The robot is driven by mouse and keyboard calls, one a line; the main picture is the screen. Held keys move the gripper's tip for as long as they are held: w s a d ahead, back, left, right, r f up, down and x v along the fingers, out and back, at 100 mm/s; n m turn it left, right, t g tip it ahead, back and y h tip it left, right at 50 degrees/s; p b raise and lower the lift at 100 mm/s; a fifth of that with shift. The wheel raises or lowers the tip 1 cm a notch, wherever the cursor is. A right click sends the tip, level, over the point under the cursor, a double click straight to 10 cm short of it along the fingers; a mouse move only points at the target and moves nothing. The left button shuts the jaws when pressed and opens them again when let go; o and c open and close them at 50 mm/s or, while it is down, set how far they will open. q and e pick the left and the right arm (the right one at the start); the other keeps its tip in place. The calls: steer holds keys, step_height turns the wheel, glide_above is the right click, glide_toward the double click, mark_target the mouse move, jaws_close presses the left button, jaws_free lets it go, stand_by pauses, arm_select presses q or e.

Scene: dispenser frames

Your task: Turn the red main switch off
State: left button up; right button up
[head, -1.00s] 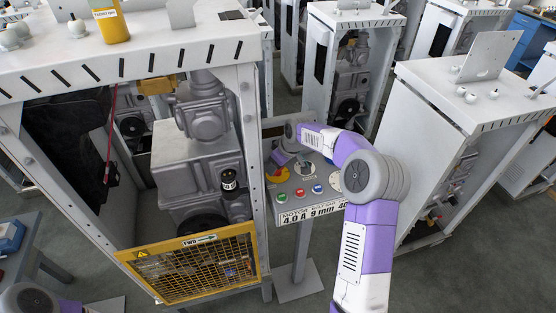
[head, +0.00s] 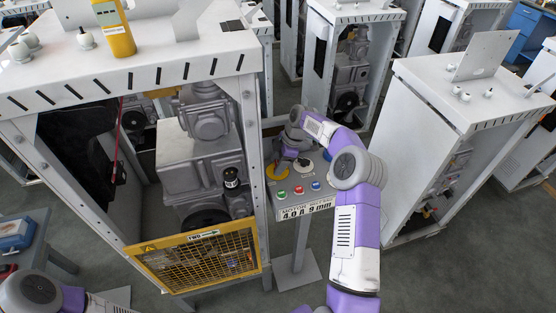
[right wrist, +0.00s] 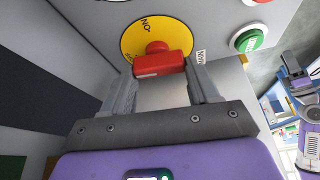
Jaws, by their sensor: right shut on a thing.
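The red main switch (right wrist: 160,62) is a red handle on a round yellow plate (right wrist: 140,35) with "ON" lettering, in the right wrist view. My right gripper (right wrist: 160,78) has its two fingers on either side of the red handle and is shut on it. In the head view my right gripper (head: 291,158) is at the control panel (head: 310,203), over the yellow plate (head: 277,172), and hides the red handle. My left arm shows only at the lower left; its gripper is not in view.
Green (head: 282,193), red (head: 299,190) and blue (head: 316,186) buttons sit on the panel beside the switch. The dispenser frame with a yellow mesh guard (head: 197,260) stands close on the left. Another white cabinet (head: 425,130) stands to the right. Floor shows between them.

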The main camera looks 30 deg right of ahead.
steer(key=shift+n, duration=0.6)
steer(key=shift+n+g, duration=0.3)
steer(key=o, duration=1.1)
steer(key=shift+c, duration=0.2)
steer(key=shift+r, duration=0.1)
steer(key=v, duration=0.7)
steer(key=shift+p, duration=0.35)
steer(key=shift+d+r, duration=0.1)
steer(key=shift+d, duration=0.05)
